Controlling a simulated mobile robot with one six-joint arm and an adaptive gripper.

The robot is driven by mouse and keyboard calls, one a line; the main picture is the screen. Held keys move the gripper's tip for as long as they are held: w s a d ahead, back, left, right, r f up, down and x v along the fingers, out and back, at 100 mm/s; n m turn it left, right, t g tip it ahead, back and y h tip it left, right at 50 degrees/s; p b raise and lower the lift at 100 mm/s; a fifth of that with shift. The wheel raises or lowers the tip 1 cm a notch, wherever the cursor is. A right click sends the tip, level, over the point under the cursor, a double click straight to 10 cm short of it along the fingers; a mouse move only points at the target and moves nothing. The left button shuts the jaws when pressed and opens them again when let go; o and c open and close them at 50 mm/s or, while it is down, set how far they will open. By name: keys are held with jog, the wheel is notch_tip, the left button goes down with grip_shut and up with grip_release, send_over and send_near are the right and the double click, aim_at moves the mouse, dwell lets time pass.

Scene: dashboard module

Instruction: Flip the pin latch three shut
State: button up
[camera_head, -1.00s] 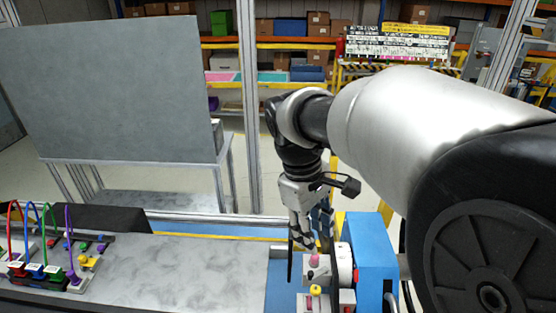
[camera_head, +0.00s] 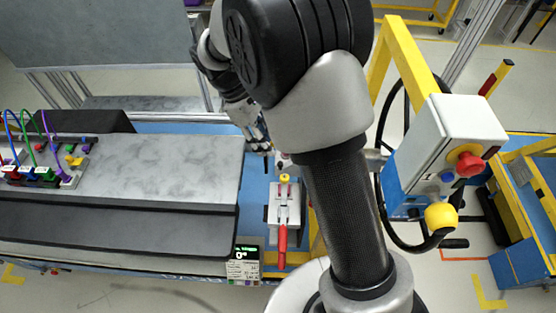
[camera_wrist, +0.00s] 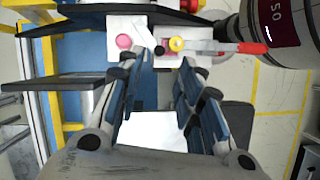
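A grey-white latch block (camera_head: 284,203) sits at the right end of the bench. It carries a yellow knob (camera_head: 285,178) and a red handle (camera_head: 282,247) pointing towards the camera. In the wrist view the yellow knob (camera_wrist: 176,44) and red handle (camera_wrist: 252,48) lie in a row, with a pink knob (camera_wrist: 124,41) to their left. No label shows which latch is number three. My gripper (camera_wrist: 171,60) is open and empty. Its fingertips reach the block's edge in the picture, between the pink and yellow knobs; contact cannot be told. In the head view my gripper (camera_head: 262,142) is partly hidden behind my arm.
A board with coloured cables (camera_head: 40,165) lies at the bench's left. A small display (camera_head: 243,262) stands left of the red handle. A control box (camera_head: 440,150) with red and yellow buttons stands at right. The grey bench top (camera_head: 165,170) is mostly clear.

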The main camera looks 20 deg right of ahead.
jog(key=b+x, duration=0.1)
jog(key=x, duration=0.7)
jog(key=shift+f, duration=0.15)
grip_shut()
